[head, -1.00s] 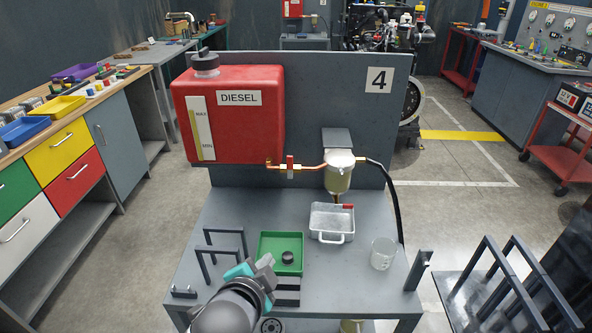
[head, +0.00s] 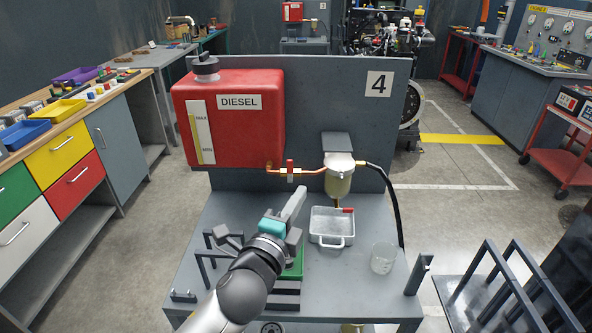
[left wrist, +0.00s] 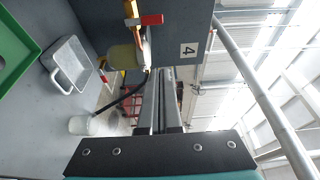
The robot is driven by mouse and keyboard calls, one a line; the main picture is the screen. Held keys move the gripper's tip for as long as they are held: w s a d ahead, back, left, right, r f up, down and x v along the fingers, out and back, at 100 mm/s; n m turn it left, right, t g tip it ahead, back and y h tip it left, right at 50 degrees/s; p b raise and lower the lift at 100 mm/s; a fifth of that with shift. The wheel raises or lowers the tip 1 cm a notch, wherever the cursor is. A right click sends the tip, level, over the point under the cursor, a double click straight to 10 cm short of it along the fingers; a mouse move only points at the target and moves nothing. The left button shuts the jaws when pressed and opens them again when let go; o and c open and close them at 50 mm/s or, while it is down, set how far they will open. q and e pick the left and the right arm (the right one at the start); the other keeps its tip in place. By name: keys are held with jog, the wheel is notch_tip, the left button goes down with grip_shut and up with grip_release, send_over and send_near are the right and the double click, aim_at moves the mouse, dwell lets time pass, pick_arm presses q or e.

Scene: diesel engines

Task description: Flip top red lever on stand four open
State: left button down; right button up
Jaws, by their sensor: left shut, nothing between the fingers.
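The top red lever (head: 289,171) sits on the copper pipe between the red diesel tank (head: 235,120) and the filter (head: 339,180) on stand four. It stands upright, crosswise to the pipe. It also shows in the left wrist view (left wrist: 152,19), where the picture is turned sideways. My left gripper (head: 297,195) is shut and empty, its fingers pointing up below the pipe, apart from the lever. The closed fingers also show in the left wrist view (left wrist: 161,80). A second red lever (head: 347,210) is below the filter. My right gripper is not in view.
A grey metal tray (head: 332,240) and a clear beaker (head: 383,258) stand on the bench right of my arm. A green tray (head: 294,266) is partly hidden by my gripper. A black hose (head: 393,195) hangs from the filter. The back panel (head: 385,140) stands behind.

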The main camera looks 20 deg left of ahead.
aim_at(290, 170)
pick_arm(q)
jog(key=shift+w, duration=0.15)
jog(key=shift+w+a, duration=0.55)
jog(key=shift+w, duration=0.9)
jog(key=shift+w+a, duration=0.55)
jog(key=shift+w, duration=0.85)
jog(key=shift+w+a, duration=0.55)
jog(key=shift+w, duration=0.9)
